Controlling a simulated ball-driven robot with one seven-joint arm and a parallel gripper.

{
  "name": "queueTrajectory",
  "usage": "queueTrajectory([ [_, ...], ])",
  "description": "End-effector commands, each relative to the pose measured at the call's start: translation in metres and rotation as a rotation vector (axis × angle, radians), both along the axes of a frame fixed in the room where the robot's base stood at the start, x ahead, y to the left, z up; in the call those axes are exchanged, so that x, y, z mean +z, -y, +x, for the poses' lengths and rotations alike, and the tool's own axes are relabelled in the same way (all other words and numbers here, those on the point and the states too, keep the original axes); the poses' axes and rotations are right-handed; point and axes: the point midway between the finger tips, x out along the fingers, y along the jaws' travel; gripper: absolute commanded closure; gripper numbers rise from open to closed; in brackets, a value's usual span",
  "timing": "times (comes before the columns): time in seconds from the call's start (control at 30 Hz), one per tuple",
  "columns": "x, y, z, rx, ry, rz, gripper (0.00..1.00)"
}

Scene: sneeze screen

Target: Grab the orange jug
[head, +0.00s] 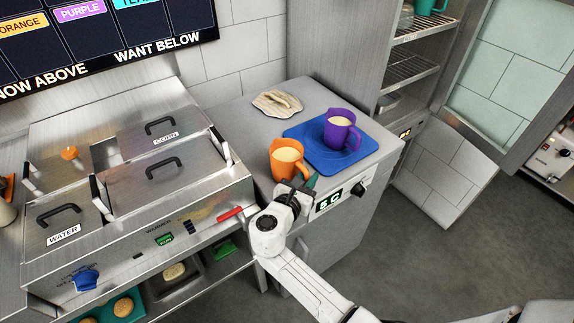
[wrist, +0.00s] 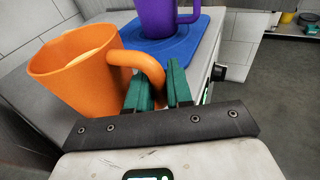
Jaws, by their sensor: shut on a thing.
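The orange jug (head: 283,167) holds a pale liquid and is at the front left of the grey counter, beside the blue mat (head: 312,156). In the wrist view the orange jug (wrist: 85,88) fills the left side, with its handle toward my fingers. My gripper (head: 311,181) reaches in from the front and is shut on the jug's handle. In the wrist view the green fingers of my gripper (wrist: 161,85) are on either side of the handle's lower part. I cannot tell whether the jug's base touches the counter.
A purple jug (head: 340,131) with pale liquid stands on the blue mat. A beige item (head: 277,102) lies at the back of the counter. The steel unit (head: 195,195) with lidded wells adjoins on the left. Wire shelves (head: 412,70) stand behind right. Open floor (head: 440,255) is at right.

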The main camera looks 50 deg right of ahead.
Motion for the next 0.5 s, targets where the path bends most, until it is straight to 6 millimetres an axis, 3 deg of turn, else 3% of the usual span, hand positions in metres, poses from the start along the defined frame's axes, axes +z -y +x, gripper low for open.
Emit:
queueTrajectory([
  [0.5,0.0075,-0.0001,0.0006,0.001,0.003,-0.001,1.00],
])
